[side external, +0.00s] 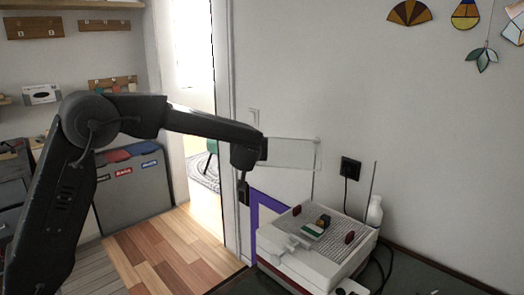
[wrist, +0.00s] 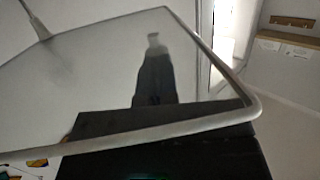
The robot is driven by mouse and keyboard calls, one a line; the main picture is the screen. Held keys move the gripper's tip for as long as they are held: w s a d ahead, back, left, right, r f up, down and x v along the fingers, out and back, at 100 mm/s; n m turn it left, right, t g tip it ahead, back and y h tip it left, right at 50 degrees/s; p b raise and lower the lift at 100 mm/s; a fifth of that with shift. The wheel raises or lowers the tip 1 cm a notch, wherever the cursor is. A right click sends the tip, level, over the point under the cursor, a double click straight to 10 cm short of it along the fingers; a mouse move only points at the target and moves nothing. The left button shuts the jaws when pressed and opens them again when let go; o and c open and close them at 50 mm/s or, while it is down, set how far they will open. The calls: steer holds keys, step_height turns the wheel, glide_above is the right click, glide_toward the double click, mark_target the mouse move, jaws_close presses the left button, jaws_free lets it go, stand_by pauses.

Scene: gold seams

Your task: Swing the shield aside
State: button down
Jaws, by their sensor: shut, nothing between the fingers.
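The shield (side external: 292,153) is a clear, thin-framed panel on a slim upright rod (side external: 314,185). It extends left from the rod, above and behind the white machine, and its left end overlaps my wrist in the side view. In the wrist view the shield (wrist: 100,75) fills most of the picture, its rounded pale frame close to the camera. My gripper (side external: 243,198) points down below the shield's left end, left of the machine. It is shut and holds nothing. I cannot tell whether it touches the shield. Its fingertips are not clear in the wrist view.
The white and red machine (side external: 287,275) stands on a dark table (side external: 412,272), with small coloured pieces (side external: 318,226) on its grid top. A white bottle (side external: 375,212), thin rod and black cables are at its right. A wall is close behind. Open floor (side external: 170,258) lies left.

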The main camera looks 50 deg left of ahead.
steer(key=w+a+m+t+h, duration=0.1)
steer(key=w+a+h, duration=0.1)
steer(key=w+a, duration=0.5)
steer(key=shift+a+m, duration=0.4)
steer(key=shift+a, duration=1.5)
steer(key=shift+s, duration=0.1)
steer(key=s+d+r+g, duration=0.1)
steer(key=s+d+r, duration=0.15)
steer(key=s, duration=0.75)
steer(key=s+d+r+g, duration=0.1)
steer(key=s+d, duration=0.2)
steer(key=s, duration=0.7)
steer(key=s+d+f+m+g+h, duration=0.2)
steer(key=s+d+f+m+h, duration=0.1)
steer(key=s+d, duration=0.7)
steer(key=s+d+f+m+g+h, duration=0.3)
steer(key=s+d+h, duration=0.2)
steer(key=s+d, duration=0.5)
steer(key=s, duration=0.3)
steer(key=shift+f+m+h, duration=0.3)
steer(key=shift+f, duration=0.05)
